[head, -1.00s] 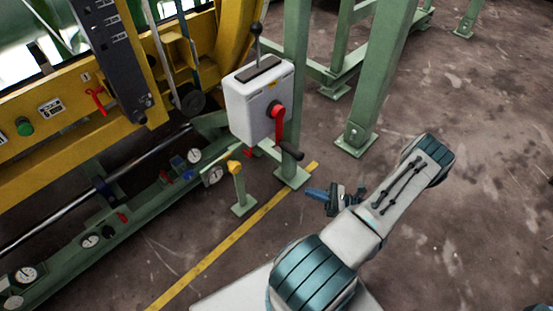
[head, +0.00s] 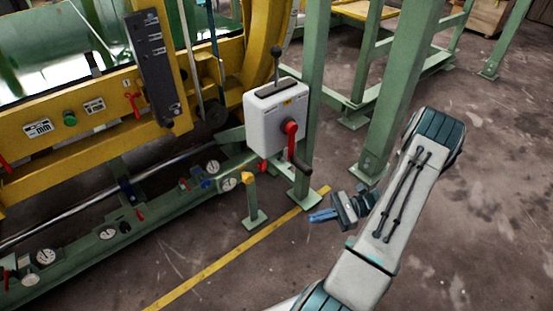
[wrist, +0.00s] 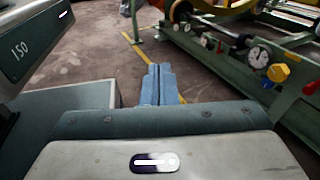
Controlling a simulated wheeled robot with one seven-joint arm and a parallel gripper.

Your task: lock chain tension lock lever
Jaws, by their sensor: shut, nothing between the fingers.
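Several levers show in the head view, and I cannot tell for certain which is the chain tension lock lever. A small red lever (head: 133,104) sits on the yellow frame. A red crank handle (head: 291,130) with a dark grip hangs on the front of a white box, and a black-knobbed lever (head: 276,62) stands on its top. Smaller red levers (head: 139,214) sit along the low green rail. My gripper (head: 320,216) is shut and empty, low over the floor to the right of the yellow line. Its blue fingers (wrist: 159,84) lie together in the wrist view and touch no lever.
The white box (head: 275,120) is beside a green post (head: 315,80). A short yellow-topped post (head: 252,200) stands in front of the rail. Gauges (head: 46,256) line the rail, and one shows in the wrist view (wrist: 259,57).

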